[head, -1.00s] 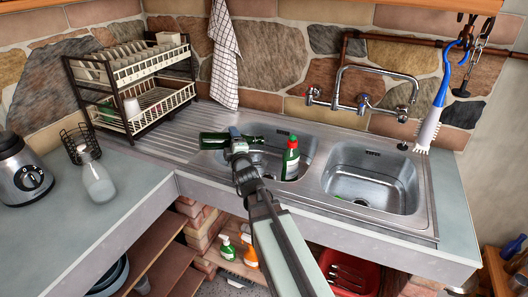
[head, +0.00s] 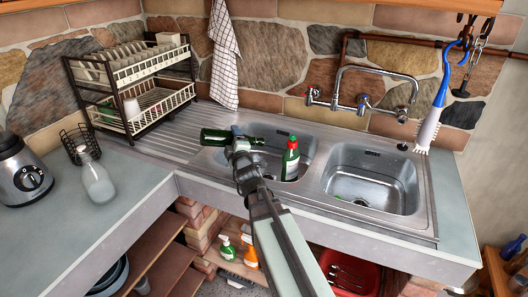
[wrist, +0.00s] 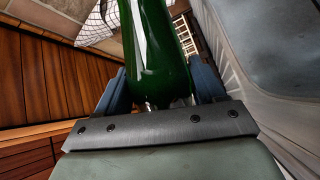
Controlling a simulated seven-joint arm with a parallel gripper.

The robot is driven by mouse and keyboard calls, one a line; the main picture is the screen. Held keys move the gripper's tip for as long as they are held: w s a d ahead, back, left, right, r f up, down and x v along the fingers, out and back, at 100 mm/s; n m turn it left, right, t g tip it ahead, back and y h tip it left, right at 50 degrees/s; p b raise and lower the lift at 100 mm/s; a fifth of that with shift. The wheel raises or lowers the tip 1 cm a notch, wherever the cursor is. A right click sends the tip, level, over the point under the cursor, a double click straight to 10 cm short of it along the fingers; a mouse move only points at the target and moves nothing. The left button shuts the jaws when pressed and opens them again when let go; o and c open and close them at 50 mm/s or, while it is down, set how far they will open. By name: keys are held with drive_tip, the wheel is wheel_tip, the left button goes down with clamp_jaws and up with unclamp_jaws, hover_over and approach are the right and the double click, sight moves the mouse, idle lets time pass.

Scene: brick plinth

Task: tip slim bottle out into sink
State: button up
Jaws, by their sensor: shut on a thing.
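The slim bottle (head: 215,137) is dark green glass. It lies nearly on its side in my gripper (head: 238,146), above the left part of the double sink. Its wide end points left and its narrower end points right, over the left basin, with the right end slightly lower. In the wrist view the bottle (wrist: 155,50) stands between the two blue fingers, which are shut on it. The steel sink (head: 328,190) has two basins. No liquid can be made out leaving the bottle.
A green bottle with a red cap (head: 291,160) stands at the left basin, close right of my gripper. A dish rack (head: 135,85) stands back left, a tap (head: 375,72) behind the basins. A glass bottle (head: 98,182) and blender (head: 22,175) are left. The right basin is largely clear.

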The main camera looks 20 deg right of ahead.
drive_tip(key=shift+d+r+m, duration=0.4)
drive_tip(key=shift+r+m, duration=0.25)
drive_tip(key=shift+m, duration=0.1)
drive_tip(key=shift+d+r+m, duration=0.4)
drive_tip(key=shift+r+m, duration=0.25)
drive_tip(key=shift+m, duration=0.1)
idle(1.7)
drive_tip(key=shift+a+f+n, duration=0.6)
drive_tip(key=shift+f+n, duration=0.3)
drive_tip(key=shift+n, duration=0.1)
drive_tip(key=shift+f, duration=0.1)
